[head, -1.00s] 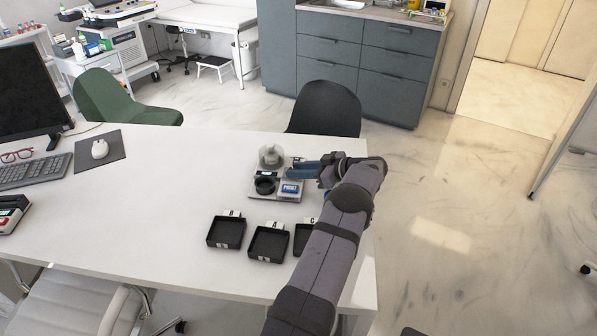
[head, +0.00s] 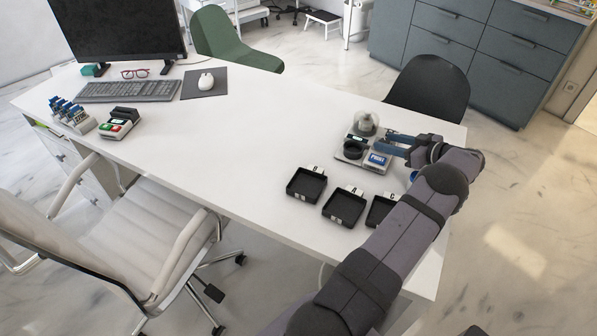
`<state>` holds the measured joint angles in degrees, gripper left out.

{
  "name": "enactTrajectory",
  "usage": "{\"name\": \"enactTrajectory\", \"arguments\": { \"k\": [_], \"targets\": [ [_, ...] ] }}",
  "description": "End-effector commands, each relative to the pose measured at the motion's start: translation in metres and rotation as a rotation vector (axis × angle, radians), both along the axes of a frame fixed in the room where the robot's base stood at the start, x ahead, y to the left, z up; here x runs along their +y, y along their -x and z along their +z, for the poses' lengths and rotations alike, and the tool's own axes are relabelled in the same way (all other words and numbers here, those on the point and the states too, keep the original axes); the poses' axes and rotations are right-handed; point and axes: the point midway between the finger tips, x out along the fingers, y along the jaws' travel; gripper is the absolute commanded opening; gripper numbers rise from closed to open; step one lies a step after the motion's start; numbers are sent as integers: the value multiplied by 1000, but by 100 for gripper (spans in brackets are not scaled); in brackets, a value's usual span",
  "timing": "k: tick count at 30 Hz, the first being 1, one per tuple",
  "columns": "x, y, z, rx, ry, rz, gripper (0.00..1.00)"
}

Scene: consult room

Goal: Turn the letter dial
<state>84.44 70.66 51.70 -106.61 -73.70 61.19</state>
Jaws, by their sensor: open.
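A small grey device (head: 345,157) stands on the white table's right part in the head view. It carries a round black dial (head: 354,150), a blue button marked PRINT (head: 377,160) and a pale rounded part (head: 366,122) at its back. I cannot read any letters on the dial. My gripper (head: 383,141) reaches in from the right with its blue fingers over or beside the device's back right. It is open, with nothing seen between the fingers, and to the right of the dial, apart from it.
Black trays labelled B (head: 306,184), A (head: 343,206) and C (head: 380,210) lie in front of the device; my arm partly covers C. A card terminal (head: 119,123), keyboard (head: 127,91) and monitor (head: 117,28) are at left. The table's middle (head: 240,135) is clear.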

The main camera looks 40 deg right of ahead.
Motion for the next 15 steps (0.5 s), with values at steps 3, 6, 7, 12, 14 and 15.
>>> {"name": "enactTrajectory", "arguments": {
  "k": [3,6,7,12,14,15],
  "targets": [
    [0,1,4,1,-1,-36,44],
    [1,1,5,1,-1,-73,44],
    [1,0,5,1,-3,-85,44],
    [3,0,4,2,-2,-163,44],
    [3,0,3,3,-1,-193,44],
    [4,0,2,1,-2,-213,44]
  ]
}}
